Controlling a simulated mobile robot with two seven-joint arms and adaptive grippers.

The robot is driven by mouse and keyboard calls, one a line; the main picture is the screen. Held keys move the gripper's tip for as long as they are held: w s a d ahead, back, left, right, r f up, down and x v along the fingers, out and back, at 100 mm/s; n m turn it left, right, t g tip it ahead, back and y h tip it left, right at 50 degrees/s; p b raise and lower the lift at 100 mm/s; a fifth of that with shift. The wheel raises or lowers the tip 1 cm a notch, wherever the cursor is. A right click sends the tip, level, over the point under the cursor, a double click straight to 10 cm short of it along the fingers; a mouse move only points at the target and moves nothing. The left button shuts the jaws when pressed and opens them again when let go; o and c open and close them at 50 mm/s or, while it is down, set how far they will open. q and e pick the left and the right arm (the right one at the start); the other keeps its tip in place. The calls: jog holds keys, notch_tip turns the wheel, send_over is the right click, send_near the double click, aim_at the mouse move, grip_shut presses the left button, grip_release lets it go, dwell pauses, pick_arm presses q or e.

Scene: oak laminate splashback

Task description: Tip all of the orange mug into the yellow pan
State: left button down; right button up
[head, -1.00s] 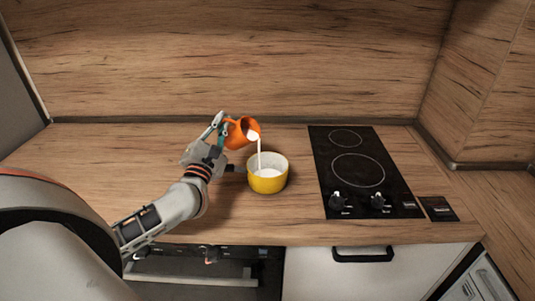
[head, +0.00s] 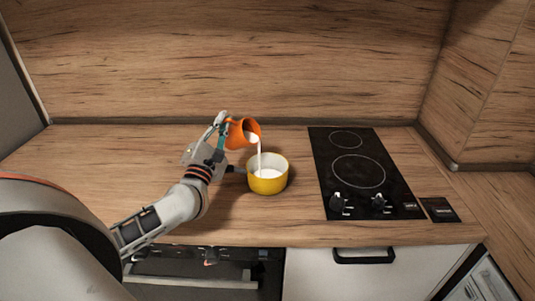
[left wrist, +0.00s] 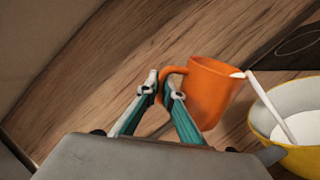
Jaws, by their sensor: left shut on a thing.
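The orange mug (head: 239,132) is tilted to the right above the yellow pan (head: 268,184) in the head view. A white stream runs from its lip down into the pan, where white liquid (head: 268,174) lies. My left gripper (head: 219,126) is shut on the mug's handle, to the left of the mug. In the left wrist view, the fingertips (left wrist: 162,88) close around the handle of the mug (left wrist: 208,92). The pan (left wrist: 300,155) shows at the right edge there, with the stream entering it. The level left inside the mug is hard to see. My right gripper is not in view.
The pan stands on the wooden counter (head: 110,165), its dark handle (head: 237,169) pointing left beneath my left gripper. A black hob (head: 365,172) with two knobs is to the right. The wooden splashback (head: 230,60) rises behind. The counter's left side is clear.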

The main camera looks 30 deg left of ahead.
aim_at(232, 120)
pick_arm(q)
jog(key=shift+d+r+m, duration=0.15)
jog(key=shift+r+m, duration=0.1)
jog(key=shift+m, duration=0.05)
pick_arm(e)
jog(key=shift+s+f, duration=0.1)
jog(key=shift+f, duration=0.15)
pick_arm(q)
jog(key=shift+d+r+m+t+h, duration=0.3)
jog(key=shift+r+m+t, duration=0.1)
jog(key=shift+m, duration=0.2)
jog(key=shift+w+d+r+m+t+h+b, duration=0.1)
jog(key=shift+d+r+m+t+h+b, duration=0.35)
jog(key=shift+m, duration=0.55)
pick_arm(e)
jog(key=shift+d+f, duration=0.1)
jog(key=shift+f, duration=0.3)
pick_arm(q)
jog(key=shift+d+r+m+h+p, duration=0.2)
jog(key=shift+d+m+h+p, duration=0.05)
jog(key=shift+d+m+p, duration=0.2)
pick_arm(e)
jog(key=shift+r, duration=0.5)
pick_arm(q)
jog(key=shift+d, duration=0.15)
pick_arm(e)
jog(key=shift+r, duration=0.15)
